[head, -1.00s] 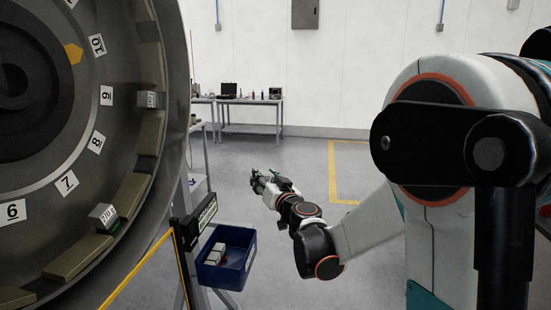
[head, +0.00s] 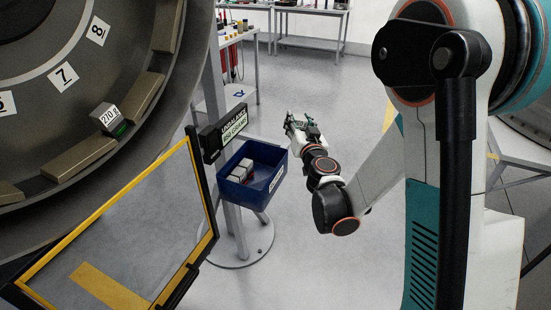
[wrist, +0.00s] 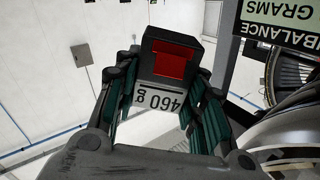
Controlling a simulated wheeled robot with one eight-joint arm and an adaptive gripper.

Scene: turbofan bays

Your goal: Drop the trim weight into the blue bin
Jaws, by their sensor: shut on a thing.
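My gripper (wrist: 168,72) is shut on the trim weight (wrist: 160,98), a block marked "460 g" with a red patch, between its green-padded fingers in the wrist view. In the head view my gripper (head: 299,124) is beyond the blue bin (head: 268,184) and a little to its right in the picture. The weight is too small to make out there. The open-topped blue bin is on a stand and has a few pale blocks (head: 241,170) inside. The bin is not seen in the wrist view.
A black unbalance display (head: 226,131) stands just behind the bin. The large fan ring (head: 150,45), with a "270 g" block (head: 107,118) on it, fills the left. A yellow-edged panel (head: 130,235) stands in front. Benches (head: 310,10) are at the back; floor right of the bin is open.

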